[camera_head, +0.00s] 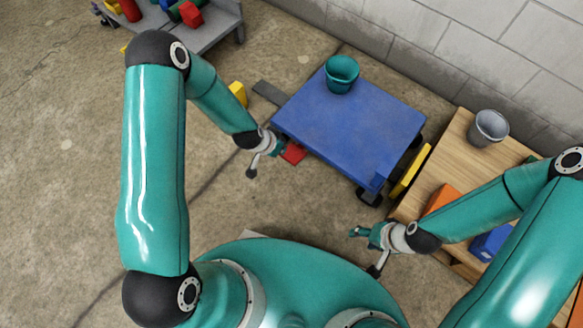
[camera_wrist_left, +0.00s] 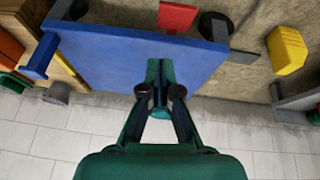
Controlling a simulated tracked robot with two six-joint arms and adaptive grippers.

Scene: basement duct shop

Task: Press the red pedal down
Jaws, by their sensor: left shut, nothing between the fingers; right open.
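The red pedal (camera_head: 293,153) sticks out low from the near left edge of the blue cart (camera_head: 345,125). In the left wrist view the red pedal (camera_wrist_left: 178,17) shows at the top, beyond the cart's blue top (camera_wrist_left: 110,55). My left gripper (camera_head: 277,148) is shut and empty. It looks close beside the pedal in the head view and partly covers it; I cannot tell whether they touch. In the left wrist view the left gripper's fingertips (camera_wrist_left: 160,68) are together in front of the blue top. My right gripper (camera_head: 357,232) is open and empty, near the cart's front right corner.
A teal bucket (camera_head: 341,74) stands on the cart's back corner. A wooden bench (camera_head: 455,140) with a grey bucket (camera_head: 489,128) is at the right. A yellow block (camera_head: 238,94) lies left of the cart. The floor at left is clear.

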